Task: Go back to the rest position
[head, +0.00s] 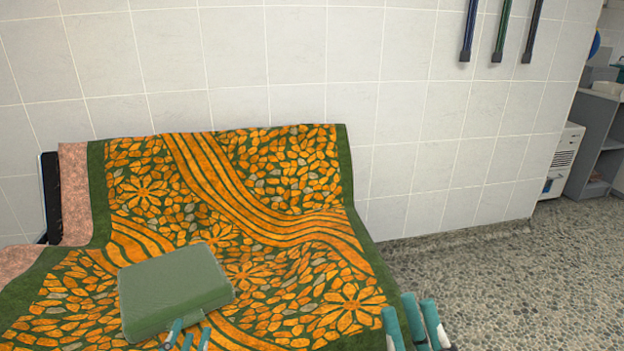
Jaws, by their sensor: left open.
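My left gripper (187,332) shows at the bottom edge, with its teal fingertips apart and nothing between them. The fingertips overlap the front edge of a grey-green box-like case (176,287); I cannot tell whether they touch it. The case lies flat on a green and orange patterned towel (290,252). My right gripper (412,318) is at the bottom, right of the left one, by the towel's right edge. Its teal fingertips stand apart and hold nothing visible. The rest of both grippers is out of frame.
The towel drapes over a seat-like support against a white tiled wall (400,110). A pink cloth (74,195) shows at its left. Several dark bars (501,30) hang on the wall. The pebbled floor (520,285) at right is clear. A grey shelf unit (597,150) stands far right.

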